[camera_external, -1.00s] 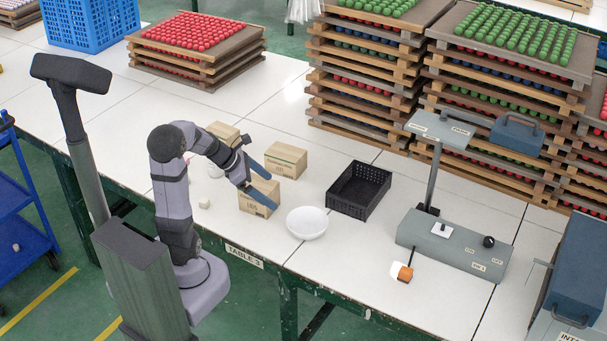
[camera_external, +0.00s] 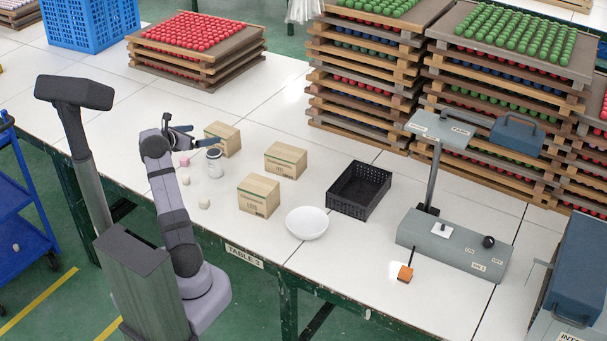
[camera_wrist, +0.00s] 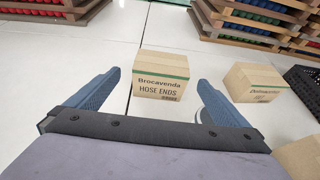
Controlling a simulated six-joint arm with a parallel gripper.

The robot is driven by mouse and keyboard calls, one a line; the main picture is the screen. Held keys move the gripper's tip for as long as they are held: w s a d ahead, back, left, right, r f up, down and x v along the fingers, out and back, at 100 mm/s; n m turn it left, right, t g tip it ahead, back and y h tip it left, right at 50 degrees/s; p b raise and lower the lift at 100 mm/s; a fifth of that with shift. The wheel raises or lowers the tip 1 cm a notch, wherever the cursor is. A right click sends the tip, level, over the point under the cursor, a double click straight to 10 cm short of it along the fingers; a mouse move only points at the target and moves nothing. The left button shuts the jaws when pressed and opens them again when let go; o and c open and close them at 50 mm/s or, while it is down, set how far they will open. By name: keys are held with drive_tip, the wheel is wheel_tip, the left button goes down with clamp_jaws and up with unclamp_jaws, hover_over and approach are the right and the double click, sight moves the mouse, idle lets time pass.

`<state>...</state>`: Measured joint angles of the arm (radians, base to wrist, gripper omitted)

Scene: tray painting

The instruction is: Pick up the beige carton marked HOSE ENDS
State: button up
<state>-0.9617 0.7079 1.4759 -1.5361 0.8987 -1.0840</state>
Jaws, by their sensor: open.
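The beige carton marked HOSE ENDS (camera_wrist: 161,78) stands upright on the white table, with a green stripe near its top. In the external view I take it to be the back-left carton (camera_external: 223,139). My gripper (camera_wrist: 160,84) is open and empty. Its two blue fingers frame the carton in the wrist view, with the carton beyond them. In the external view my gripper (camera_external: 182,128) is left of that carton and apart from it.
Two similar cartons stand to the right, one farther back (camera_external: 286,160) and one nearer (camera_external: 259,195). A jar (camera_external: 214,163), a white bowl (camera_external: 307,222) and a black crate (camera_external: 359,189) are also on the table. Tray stacks (camera_external: 365,75) stand behind.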

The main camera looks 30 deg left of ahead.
sight(219, 131)
drive_tip(key=shift+p+x, duration=0.45)
drive_tip(key=shift+x, duration=2.9)
drive_tip(key=shift+w+f, duration=0.1)
drive_tip(key=shift+p+x, duration=0.65)
drive_tip(key=shift+x, duration=1.85)
drive_tip(key=shift+d, duration=0.15)
drive_tip(key=c, duration=1)
drive_tip(key=shift+c, duration=1.3)
